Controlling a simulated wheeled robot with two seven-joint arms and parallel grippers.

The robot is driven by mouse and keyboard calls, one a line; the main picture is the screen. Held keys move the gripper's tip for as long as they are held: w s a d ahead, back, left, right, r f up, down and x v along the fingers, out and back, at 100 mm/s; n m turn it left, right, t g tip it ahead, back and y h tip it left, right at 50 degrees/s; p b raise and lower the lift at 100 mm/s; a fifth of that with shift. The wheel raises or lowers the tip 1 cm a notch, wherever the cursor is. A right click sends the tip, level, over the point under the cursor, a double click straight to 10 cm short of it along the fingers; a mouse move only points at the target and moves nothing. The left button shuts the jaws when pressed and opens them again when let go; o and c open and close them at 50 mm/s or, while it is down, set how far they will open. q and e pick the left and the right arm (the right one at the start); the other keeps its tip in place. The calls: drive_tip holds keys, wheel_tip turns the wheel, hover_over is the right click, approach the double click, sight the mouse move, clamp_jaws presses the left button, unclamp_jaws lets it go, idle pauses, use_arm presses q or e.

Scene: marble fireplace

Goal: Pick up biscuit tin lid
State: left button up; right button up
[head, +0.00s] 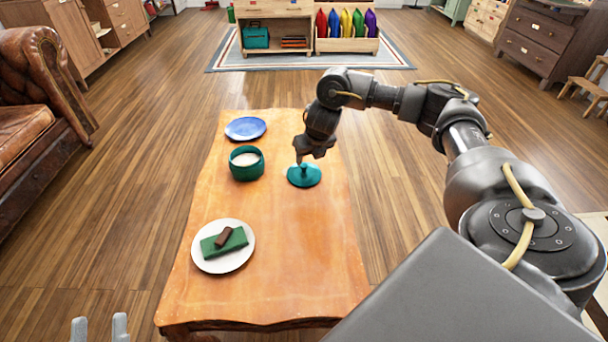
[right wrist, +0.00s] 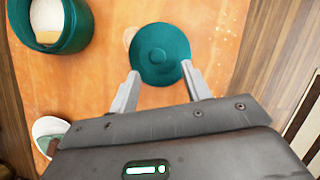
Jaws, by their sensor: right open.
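The biscuit tin lid (head: 304,177) is a round teal disc with a raised middle, lying on the wooden table (head: 280,245) near its right edge. It also shows in the right wrist view (right wrist: 160,54). My right gripper (head: 305,160) is above the lid, its open fingers pointing down at it. In the right wrist view, the fingers (right wrist: 163,80) lie on either side of the lid's near part; contact cannot be told. The teal tin (head: 246,165), open and with pale contents, stands to the left of the lid. My left gripper (head: 100,328) is at the bottom left, fingers apart, away from the table.
A blue plate (head: 245,128) lies at the table's far end. A white plate (head: 223,262) with a green napkin and a brown bar lies at the near left. The table's near right part is clear. A leather armchair (head: 35,100) stands at the left.

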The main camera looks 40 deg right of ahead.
sight(305, 166)
drive_tip(key=shift+w+f, duration=0.2)
drive_tip(key=shift+f, duration=0.3)
drive_tip(key=b+x, duration=0.2)
drive_tip(key=x, duration=0.2)
drive_tip(key=shift+a, duration=0.1)
drive_tip(key=shift+w+f, duration=0.25)
drive_tip(key=shift+f, duration=0.3)
use_arm(q)
drive_tip(key=a+r+t, duration=0.1)
drive_tip(key=s+a+r+t, duration=0.1)
drive_tip(key=t, duration=0.1)
drive_tip(key=a+r+n+t, duration=0.1)
drive_tip(key=t, duration=0.1)
drive_tip(key=shift+s+a+r, duration=0.2)
drive_tip(key=shift+a, duration=0.05)
use_arm(e)
clamp_jaws()
drive_tip(key=shift+r, duration=0.1)
